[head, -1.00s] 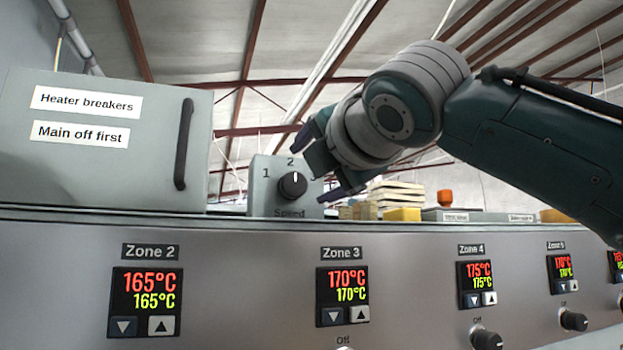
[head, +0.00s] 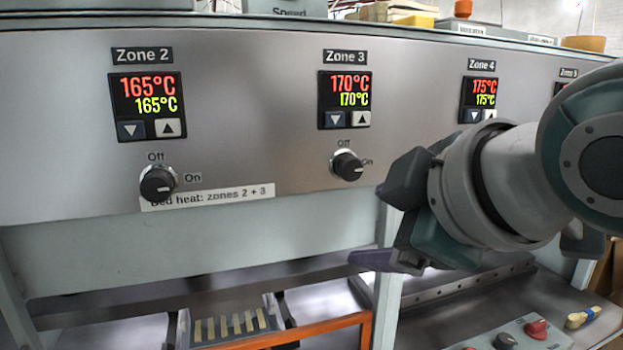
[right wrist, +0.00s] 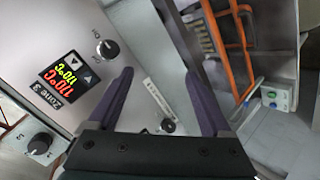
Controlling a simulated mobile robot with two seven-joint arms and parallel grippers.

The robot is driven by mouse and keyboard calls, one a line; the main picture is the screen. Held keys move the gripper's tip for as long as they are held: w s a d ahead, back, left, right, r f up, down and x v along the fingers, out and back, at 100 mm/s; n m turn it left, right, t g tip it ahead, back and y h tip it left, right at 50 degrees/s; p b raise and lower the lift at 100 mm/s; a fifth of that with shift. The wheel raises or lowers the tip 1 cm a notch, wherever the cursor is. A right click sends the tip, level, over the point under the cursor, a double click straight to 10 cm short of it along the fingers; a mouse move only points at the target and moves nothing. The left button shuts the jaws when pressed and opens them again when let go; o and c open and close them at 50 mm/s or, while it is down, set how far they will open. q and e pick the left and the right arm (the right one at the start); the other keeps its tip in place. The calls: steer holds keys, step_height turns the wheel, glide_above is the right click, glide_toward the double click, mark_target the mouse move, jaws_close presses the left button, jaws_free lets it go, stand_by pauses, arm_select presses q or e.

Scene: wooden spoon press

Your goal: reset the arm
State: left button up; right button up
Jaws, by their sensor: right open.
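My right gripper (head: 383,222) is in front of the heater panel (head: 250,95), below and to the right of the Zone 3 knob (head: 347,165). Its jaws are open and point left, with nothing between them. In the right wrist view the two purple fingers of the gripper (right wrist: 159,76) are spread apart. The Zone 3 display (right wrist: 66,80) and its knob (right wrist: 108,48) lie to their left there. My left gripper is in neither view.
The Zone 2 knob (head: 157,183) sits at the left on the panel. Below are an orange rail (head: 300,332), a tray of pale strips (head: 185,328) and a button box (head: 510,338). A pale upright post (head: 388,300) stands beneath the gripper.

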steer(key=s+d+f+m+g+h, duration=0.1)
steer(key=s+d+f+m+g, duration=0.1)
steer(key=s+d+f+m, duration=0.45)
steer(key=s+d+f+m+g+h, duration=0.1)
steer(key=s+f+m+g, duration=0.2)
steer(key=s, duration=0.7)
steer(key=s+d+f+m+g+h, duration=0.1)
steer(key=s+d+f+m+g, duration=0.2)
steer(key=s+f, duration=0.45)
steer(key=w+p+v, duration=0.2)
steer(key=p+v, duration=1.2)
steer(key=v, duration=0.2)
steer(key=shift+d+r+t+p, duration=0.25)
steer(key=shift+r+t+p, duration=0.05)
steer(key=shift+r, duration=0.2)
